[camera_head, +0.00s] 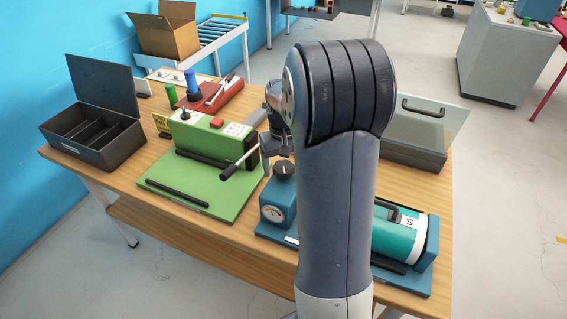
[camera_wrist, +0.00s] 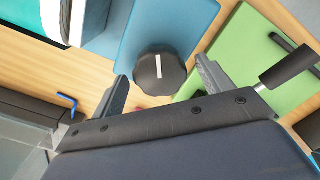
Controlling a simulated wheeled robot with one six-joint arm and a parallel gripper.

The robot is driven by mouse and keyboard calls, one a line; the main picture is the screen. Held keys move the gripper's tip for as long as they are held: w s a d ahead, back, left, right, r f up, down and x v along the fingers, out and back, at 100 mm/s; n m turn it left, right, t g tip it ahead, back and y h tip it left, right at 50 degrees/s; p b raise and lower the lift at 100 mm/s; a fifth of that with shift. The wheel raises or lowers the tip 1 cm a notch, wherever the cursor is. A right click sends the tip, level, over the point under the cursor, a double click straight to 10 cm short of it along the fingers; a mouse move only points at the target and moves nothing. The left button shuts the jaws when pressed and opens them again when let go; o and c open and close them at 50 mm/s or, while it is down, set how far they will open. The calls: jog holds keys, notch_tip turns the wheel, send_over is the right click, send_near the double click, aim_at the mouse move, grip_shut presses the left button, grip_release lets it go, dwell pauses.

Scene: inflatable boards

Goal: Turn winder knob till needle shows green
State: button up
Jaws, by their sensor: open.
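The winder knob (camera_wrist: 160,82) is black with scalloped sides and a white line on its top. It sits on a blue plate in the wrist view. In the head view the knob (camera_head: 284,170) stands on top of a small blue box, with a round pale gauge (camera_head: 272,213) on the box's front. The needle and its colour are too small to tell. My gripper (camera_wrist: 161,70) is open, with one finger on each side of the knob in the wrist view. I cannot tell whether the fingers touch it. My arm hides much of the gripper in the head view.
A green machine with a crank handle (camera_head: 238,163) stands close left of the blue box. A teal cylinder (camera_head: 395,236) lies to the right. An open dark case (camera_head: 95,136) is at the far left of the wooden table. A blue hex key (camera_wrist: 67,103) lies nearby.

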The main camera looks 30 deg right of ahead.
aim_at(285, 168)
notch_tip(285, 168, up, 11)
dwell(0.5)
jog(key=shift+f, duration=0.1)
dwell(0.9)
jog(key=f+n, duration=0.1)
jog(key=f, duration=0.2)
jog(key=f+n, duration=0.2)
jog(key=f, duration=0.2)
jog(key=f+n, duration=0.2)
jog(key=f, duration=0.1)
jog(key=shift+s+f, duration=0.3)
jog(key=shift+f, duration=0.1)
jog(key=shift+c, duration=0.4)
jog(key=c, duration=0.9)
